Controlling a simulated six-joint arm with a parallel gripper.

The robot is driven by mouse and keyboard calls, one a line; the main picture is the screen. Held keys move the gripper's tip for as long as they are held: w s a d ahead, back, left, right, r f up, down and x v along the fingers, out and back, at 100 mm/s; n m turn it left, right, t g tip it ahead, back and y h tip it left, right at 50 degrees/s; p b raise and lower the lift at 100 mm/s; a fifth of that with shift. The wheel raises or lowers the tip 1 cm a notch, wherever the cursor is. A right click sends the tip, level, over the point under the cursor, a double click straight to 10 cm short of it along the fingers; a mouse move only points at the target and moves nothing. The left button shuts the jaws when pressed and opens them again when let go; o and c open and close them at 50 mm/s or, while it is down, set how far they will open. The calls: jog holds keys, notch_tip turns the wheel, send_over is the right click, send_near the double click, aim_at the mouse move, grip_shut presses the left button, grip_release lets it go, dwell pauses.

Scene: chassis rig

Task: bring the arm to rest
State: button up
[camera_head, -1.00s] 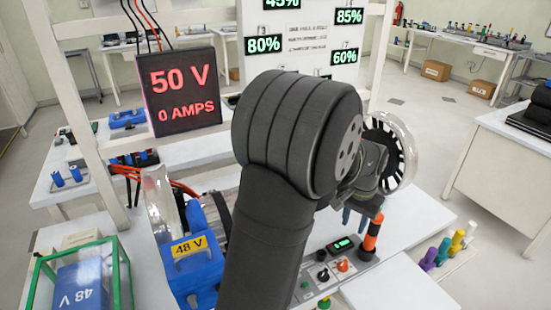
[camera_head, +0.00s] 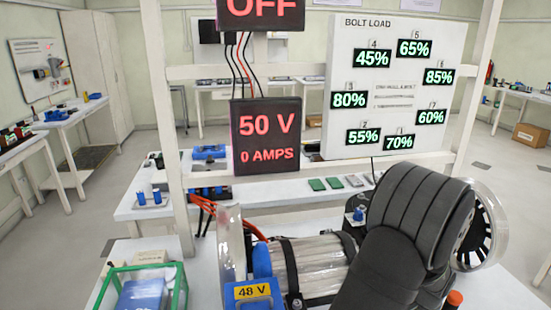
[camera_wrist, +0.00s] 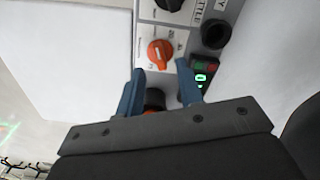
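My arm fills the lower right of the head view, and it hides my gripper there. In the wrist view my gripper (camera_wrist: 160,92) has its two blue fingers apart. A black-and-orange post (camera_wrist: 153,98) shows in the gap between them, with space on its right side, and I see no grip on it. An orange top (camera_head: 454,298) shows beside my arm in the head view.
A green-framed box (camera_head: 182,285) stands at lower left. Behind are a 50 V, 0 AMPS display (camera_head: 266,136) and a bolt load board (camera_head: 395,85).

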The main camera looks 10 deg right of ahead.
jog(key=shift+f, duration=1.8)
notch_tip(320, 180, up, 17)
notch_tip(320, 180, down, 17)
jog(key=shift+f, duration=0.1)
jog(key=m, duration=0.9)
jog(key=shift+r, duration=1.75)
jog(key=shift+o, duration=0.3)
